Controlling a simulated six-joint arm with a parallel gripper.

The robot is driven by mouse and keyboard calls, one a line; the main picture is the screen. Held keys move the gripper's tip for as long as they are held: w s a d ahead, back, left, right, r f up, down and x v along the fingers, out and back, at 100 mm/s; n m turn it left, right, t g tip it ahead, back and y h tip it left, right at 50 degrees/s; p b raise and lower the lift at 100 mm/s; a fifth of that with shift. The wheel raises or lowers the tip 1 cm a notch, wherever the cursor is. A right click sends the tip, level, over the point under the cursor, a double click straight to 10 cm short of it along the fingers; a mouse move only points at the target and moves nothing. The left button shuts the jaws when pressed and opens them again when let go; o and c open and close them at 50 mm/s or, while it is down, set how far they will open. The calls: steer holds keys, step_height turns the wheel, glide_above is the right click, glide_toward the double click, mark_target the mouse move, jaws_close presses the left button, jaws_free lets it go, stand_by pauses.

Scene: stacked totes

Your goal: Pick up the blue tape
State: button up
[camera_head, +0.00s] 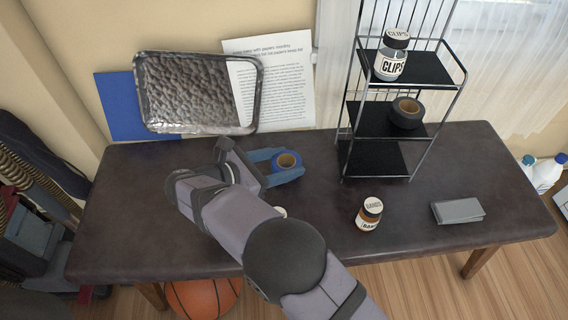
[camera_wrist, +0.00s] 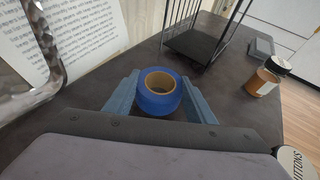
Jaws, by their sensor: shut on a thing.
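The blue tape (camera_head: 287,161) is a blue roll with a tan core, over the middle of the dark bench. It also shows in the wrist view (camera_wrist: 158,101). My gripper (camera_head: 281,166) reaches it from the left in the head view, with one pale blue finger on each side. In the wrist view my gripper (camera_wrist: 160,96) has its fingers against the roll's left and right sides, shut on it. The roll's opening faces up and tilts towards the wrist camera. I cannot tell whether its underside touches the bench.
A black wire rack (camera_head: 375,116) holds a clips jar (camera_head: 391,58) and dark tape (camera_head: 406,113). A bands jar (camera_head: 369,213) and grey box (camera_head: 458,210) stand right. A buttons jar (camera_wrist: 297,162) is near my wrist. A metal tray (camera_head: 196,93) leans against the wall.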

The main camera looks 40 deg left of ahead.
step_height(320, 180, up, 16)
steer(key=p, duration=0.6)
steer(key=shift+r, duration=0.25)
